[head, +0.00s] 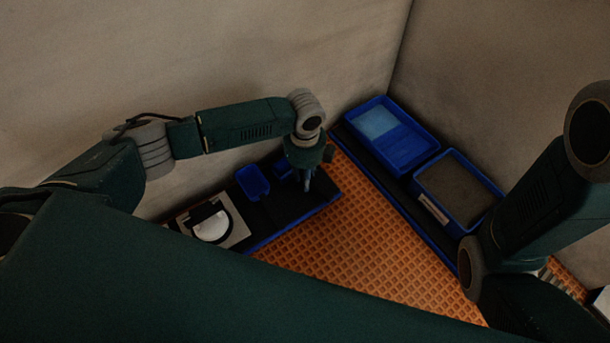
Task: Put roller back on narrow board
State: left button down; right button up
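A dark board with a blue edge (262,222) lies along the left wall on the orange floor. My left gripper (307,187) points down over its right end, beside a small blue object (285,168) partly hidden by the arm. I cannot tell whether its fingers are open or hold anything. I cannot clearly make out the roller; the gripper area is small and dark. A second dark board with a blue edge (415,226) runs along the right wall. My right arm comes in from the right, with its gripper out of view.
A small blue container (253,182) and a grey plate with a white rounded piece (212,226) are on the left board. The right board bears a blue tray with a light blue patch (412,150) and a blue grey-filled tray (433,196). Orange waffle-patterned floor (365,245) between is clear.

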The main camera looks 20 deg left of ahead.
pick_arm(q)
jog(key=c, duration=1.4)
grip_release()
notch_tip(320, 180, up, 12)
